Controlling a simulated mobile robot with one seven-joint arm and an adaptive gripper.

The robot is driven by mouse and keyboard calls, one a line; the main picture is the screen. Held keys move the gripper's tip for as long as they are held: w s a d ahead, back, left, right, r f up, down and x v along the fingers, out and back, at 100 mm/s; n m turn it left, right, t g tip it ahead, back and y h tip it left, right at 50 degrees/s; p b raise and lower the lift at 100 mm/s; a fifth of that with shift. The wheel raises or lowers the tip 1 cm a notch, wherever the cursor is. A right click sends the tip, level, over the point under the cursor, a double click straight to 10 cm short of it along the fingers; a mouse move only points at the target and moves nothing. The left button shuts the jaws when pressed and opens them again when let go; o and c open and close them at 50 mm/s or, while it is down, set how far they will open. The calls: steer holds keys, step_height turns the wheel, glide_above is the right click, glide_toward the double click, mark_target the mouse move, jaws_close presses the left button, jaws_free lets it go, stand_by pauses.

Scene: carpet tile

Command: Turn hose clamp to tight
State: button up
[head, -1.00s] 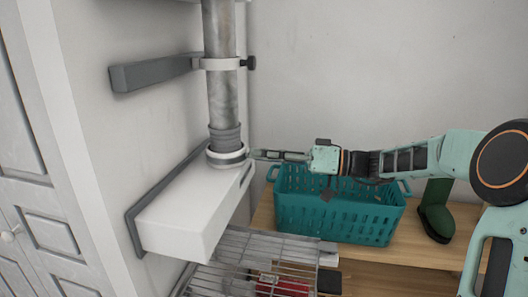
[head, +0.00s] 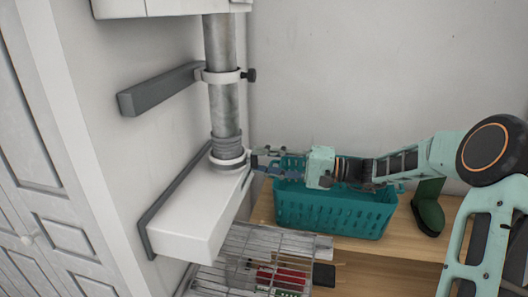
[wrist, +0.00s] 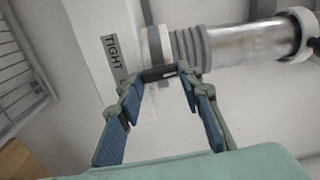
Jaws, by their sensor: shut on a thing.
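The hose clamp (head: 228,163) is a pale ring around the foot of a ribbed grey hose, on top of a white box. In the wrist view the ring (wrist: 156,45) sits beside the hose ribs, with a dark handle (wrist: 158,73) on its near side. A grey label reading TIGHT (wrist: 112,48) is on the white box, left of the ring. My gripper (head: 258,161) reaches in from the right at the clamp. In the wrist view my gripper (wrist: 161,76) has its fingertips closed on the dark handle; the fingertips partly hide it.
A metal pipe (head: 222,105) rises from the hose through a bracket with a black knob (head: 249,75). A teal basket (head: 330,212) stands below my arm on a wooden shelf, with a green boot (head: 427,213) beside it. A wire rack (head: 270,243) lies below the white box.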

steer(key=shift+s+f+m+p, duration=0.1)
steer(key=shift+s+m+p, duration=0.05)
steer(key=shift+m+p, duration=4.15)
steer(key=shift+s+f+m+p, duration=0.1)
steer(key=shift+m+p, duration=3.3)
steer(key=shift+m, duration=1.7)
steer(key=o, duration=1.2)
steer(key=shift+c, duration=0.2)
steer(key=shift+d, duration=0.1)
steer(key=s+d, duration=0.1)
steer(key=d, duration=1)
steer(key=shift+s+d, duration=0.3)
steer(key=shift+d, duration=0.1)
